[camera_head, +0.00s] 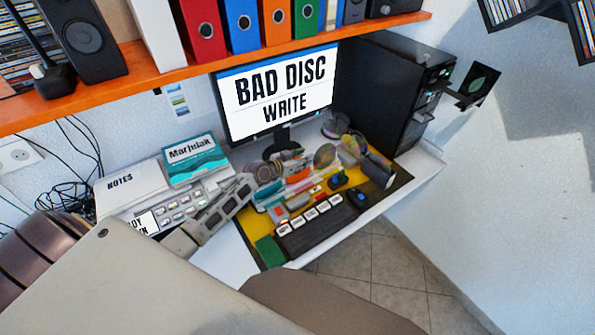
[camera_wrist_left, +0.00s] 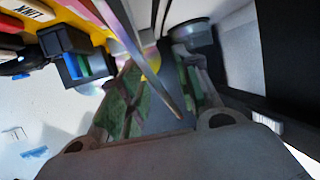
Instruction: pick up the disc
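In the left wrist view a thin iridescent disc (camera_wrist_left: 141,55) shows nearly edge-on. It slants down into the gap between the fingers of my left gripper (camera_wrist_left: 160,70). The fingers, with green inner parts, stand apart on both sides of it, and I see no clear grip. In the head view my left gripper (camera_head: 268,170) is low over the desk in front of the monitor. A round iridescent disc (camera_head: 324,156) stands among the clutter to its right. I cannot tell whether it is the same one. My right gripper is not in view.
The monitor (camera_head: 278,92) reads "BAD DISC WRITE". A black computer tower (camera_head: 383,90) stands at its right, with a dark square item (camera_head: 478,87) jutting out. A keyboard (camera_head: 312,225) and mouse (camera_head: 358,198) lie in front. An orange shelf (camera_head: 150,84) hangs above.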

